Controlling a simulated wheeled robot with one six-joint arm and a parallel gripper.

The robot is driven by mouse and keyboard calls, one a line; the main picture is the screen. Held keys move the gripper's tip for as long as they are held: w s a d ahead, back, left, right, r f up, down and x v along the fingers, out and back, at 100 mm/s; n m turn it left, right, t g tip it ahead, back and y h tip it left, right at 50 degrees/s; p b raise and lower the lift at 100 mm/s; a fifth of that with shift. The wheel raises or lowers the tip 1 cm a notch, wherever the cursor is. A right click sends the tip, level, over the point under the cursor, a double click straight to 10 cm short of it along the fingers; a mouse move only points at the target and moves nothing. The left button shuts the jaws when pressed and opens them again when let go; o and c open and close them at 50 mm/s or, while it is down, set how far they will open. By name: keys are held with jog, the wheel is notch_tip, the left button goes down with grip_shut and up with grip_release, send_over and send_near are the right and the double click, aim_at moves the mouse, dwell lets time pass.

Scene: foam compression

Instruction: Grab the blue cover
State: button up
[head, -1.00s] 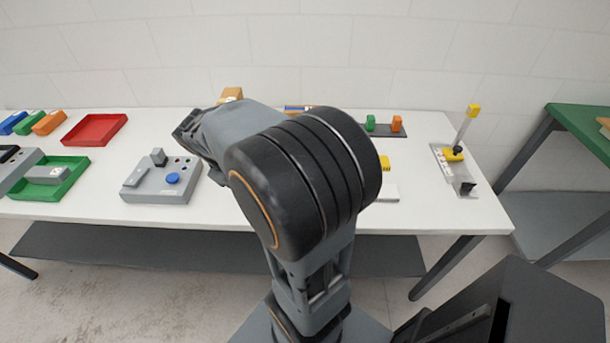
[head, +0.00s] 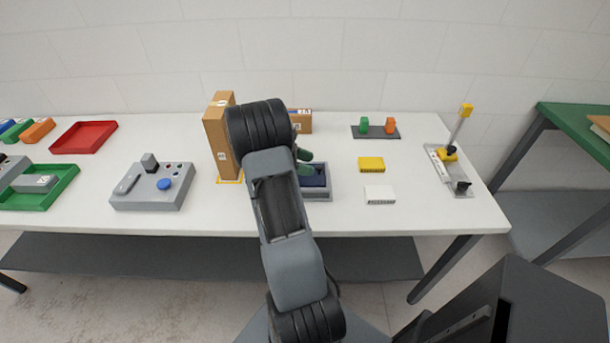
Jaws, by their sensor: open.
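A dark blue piece (head: 316,179), which looks like the blue cover, sits in a low grey tray (head: 318,196) near the middle of the table in the head view. Dark green rounded pieces (head: 305,169) show just above it; I cannot tell whether they rest on it. My arm stands in front and hides the left part of the tray and blue piece. My gripper is hidden behind the arm, so its distance from the blue piece cannot be seen.
A tall cardboard box (head: 220,143) stands close left of my arm, with a smaller box (head: 301,121) behind. A yellow block (head: 371,164) and white block (head: 379,194) lie right. A grey button panel (head: 152,189) is left. The right front table is clear.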

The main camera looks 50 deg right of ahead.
aim_at(319, 167)
jog(key=shift+p+x, duration=0.3)
jog(key=shift+x, duration=2.05)
jog(key=shift+s+a+r, duration=0.1)
grip_shut()
